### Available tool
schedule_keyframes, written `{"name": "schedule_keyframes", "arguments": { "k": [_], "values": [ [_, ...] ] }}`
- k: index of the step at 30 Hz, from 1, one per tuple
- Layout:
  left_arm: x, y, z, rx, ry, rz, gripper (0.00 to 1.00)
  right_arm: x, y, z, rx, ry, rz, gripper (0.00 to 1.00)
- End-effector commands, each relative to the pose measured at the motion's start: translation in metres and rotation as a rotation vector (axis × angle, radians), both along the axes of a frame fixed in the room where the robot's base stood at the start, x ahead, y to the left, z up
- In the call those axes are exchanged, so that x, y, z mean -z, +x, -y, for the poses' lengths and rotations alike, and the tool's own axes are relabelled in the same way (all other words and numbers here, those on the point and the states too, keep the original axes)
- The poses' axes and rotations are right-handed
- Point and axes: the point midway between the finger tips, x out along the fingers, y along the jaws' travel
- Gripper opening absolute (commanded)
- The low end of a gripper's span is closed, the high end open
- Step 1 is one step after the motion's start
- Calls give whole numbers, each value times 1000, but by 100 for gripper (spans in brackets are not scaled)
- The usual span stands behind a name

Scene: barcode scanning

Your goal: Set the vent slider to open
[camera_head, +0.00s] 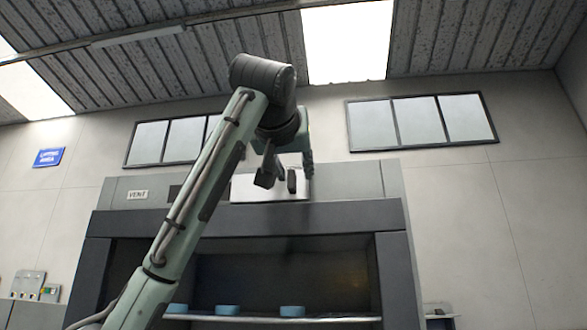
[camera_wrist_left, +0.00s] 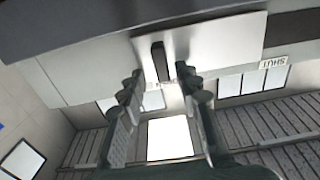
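The vent slider is a pale plate (camera_head: 242,189) on the grey front panel above the dark cabinet opening. Its upright black knob (camera_head: 292,181) stands out from the plate. In the left wrist view the plate (camera_wrist_left: 222,45) and knob (camera_wrist_left: 160,62) show at the top. My left gripper (camera_head: 285,175) is open, with one finger on each side of the knob in the picture. In the wrist view the fingertips (camera_wrist_left: 158,82) show gaps to the knob; whether it lies fully between them in depth I cannot tell. My right gripper is out of view.
A "VENT" label (camera_head: 137,195) is on the panel's left. A "SHUT" label (camera_wrist_left: 273,63) reads upside down in the wrist view. Several blue items (camera_head: 228,310) stand on the shelf inside the cabinet (camera_head: 330,260). Windows (camera_head: 420,122) are on the wall behind.

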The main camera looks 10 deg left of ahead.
Motion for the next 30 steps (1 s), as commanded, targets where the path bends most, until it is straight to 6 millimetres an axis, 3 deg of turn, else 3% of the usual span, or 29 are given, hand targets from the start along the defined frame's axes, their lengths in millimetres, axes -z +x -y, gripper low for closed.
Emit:
{"name": "schedule_keyframes", "arguments": {
  "k": [5,12,18,23,30],
  "values": [
    [-1,-21,1,2,0,5,33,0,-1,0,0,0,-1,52],
    [-1,-73,1,3,0,6,33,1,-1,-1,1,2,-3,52],
    [-2,-106,-1,-2,2,8,33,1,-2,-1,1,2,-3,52],
    [-1,-118,-1,0,1,3,33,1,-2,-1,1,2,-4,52],
    [0,-119,0,1,0,1,33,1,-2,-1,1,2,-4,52]
  ]
}}
